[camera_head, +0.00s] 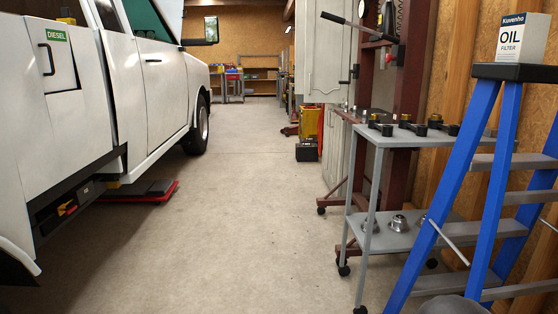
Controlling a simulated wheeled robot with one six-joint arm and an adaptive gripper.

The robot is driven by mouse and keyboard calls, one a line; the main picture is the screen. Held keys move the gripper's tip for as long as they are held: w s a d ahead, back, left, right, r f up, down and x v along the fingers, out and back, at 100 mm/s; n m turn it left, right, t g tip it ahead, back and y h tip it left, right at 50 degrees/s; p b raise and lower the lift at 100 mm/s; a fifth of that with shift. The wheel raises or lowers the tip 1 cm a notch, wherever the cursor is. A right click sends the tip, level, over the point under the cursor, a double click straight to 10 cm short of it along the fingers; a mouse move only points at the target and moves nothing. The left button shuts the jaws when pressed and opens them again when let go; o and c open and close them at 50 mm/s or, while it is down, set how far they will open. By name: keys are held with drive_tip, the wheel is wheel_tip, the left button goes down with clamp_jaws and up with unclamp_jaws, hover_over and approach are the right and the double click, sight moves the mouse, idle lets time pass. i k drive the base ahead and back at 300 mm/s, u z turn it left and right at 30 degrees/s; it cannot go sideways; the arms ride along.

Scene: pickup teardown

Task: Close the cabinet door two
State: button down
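A tall off-white cabinet (326,50) with panelled fronts and dark handles stands on the right side, beyond the cart. A dark handle shows near its right edge, at the height of the red post. Below it is a pale lower panel (336,150), partly hidden by the grey cart. I cannot tell which door is door two, nor how far any door is open. My gripper is not in this view.
A white truck (130,85) fills the left, with a red creeper (146,192) beside it. A grey cart (400,140) with metal parts and a blue stepladder (493,170) stand on the right. A yellow item (308,125) is near the cabinet. The concrete aisle (235,200) is clear.

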sight(327, 46)
drive_tip(key=u, duration=0.4)
drive_tip(key=i, duration=1.6)
drive_tip(key=u, duration=0.4)
drive_tip(key=i, duration=1.95)
drive_tip(key=z, duration=0.85)
drive_tip(key=i, duration=1.5)
drive_tip(key=z, duration=0.5)
